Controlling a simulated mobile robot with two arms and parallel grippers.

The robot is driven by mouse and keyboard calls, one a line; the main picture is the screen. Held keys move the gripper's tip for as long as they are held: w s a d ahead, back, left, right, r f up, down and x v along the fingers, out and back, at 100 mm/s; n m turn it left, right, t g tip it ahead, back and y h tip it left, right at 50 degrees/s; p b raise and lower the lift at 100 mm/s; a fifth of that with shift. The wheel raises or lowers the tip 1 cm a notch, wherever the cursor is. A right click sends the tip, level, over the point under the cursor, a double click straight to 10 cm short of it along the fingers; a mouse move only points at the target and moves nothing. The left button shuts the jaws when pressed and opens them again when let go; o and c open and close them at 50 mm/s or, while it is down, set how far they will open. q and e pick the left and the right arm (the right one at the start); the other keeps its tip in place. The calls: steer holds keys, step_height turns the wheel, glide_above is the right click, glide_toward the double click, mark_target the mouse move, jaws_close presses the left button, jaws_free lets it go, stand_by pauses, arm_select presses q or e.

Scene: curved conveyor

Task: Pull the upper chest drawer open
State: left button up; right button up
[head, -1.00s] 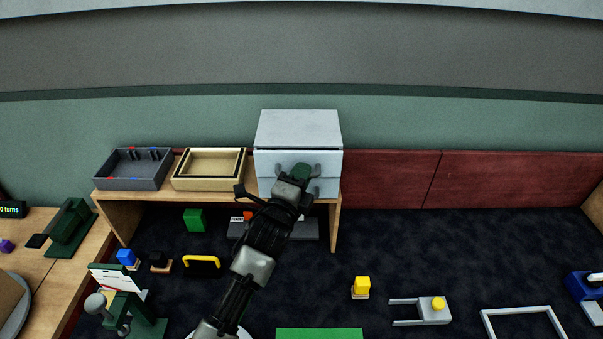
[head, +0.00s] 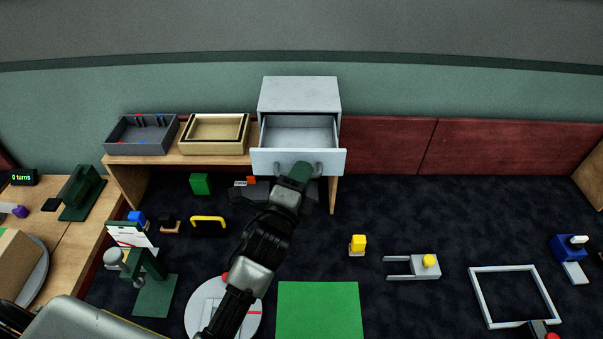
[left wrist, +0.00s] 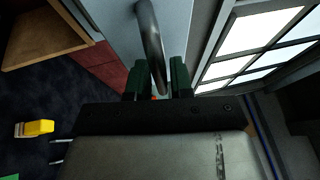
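The light grey chest (head: 299,95) stands on the wooden shelf at the back. Its upper drawer (head: 265,161) is pulled out toward me, and its inside shows empty. The drawer's curved grey handle (left wrist: 150,38) passes between the green fingers of my left gripper (left wrist: 160,80) in the left wrist view. The fingers are close on both sides of the handle. In the head view my left gripper (head: 298,174) is at the middle of the drawer front and hides part of the handle. The lower drawer is mostly hidden below.
A grey tray (head: 113,145) and a tan tray (head: 215,148) stand left of the chest on the shelf (head: 127,180). Below are a green mat (head: 320,312), a round white plate (head: 197,320) and several small objects.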

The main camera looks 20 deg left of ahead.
arm_select(q)
steer(key=b+v, duration=0.3)
steer(key=v, duration=0.7)
steer(key=shift+s, duration=0.4)
steer(key=shift+f, duration=0.1)
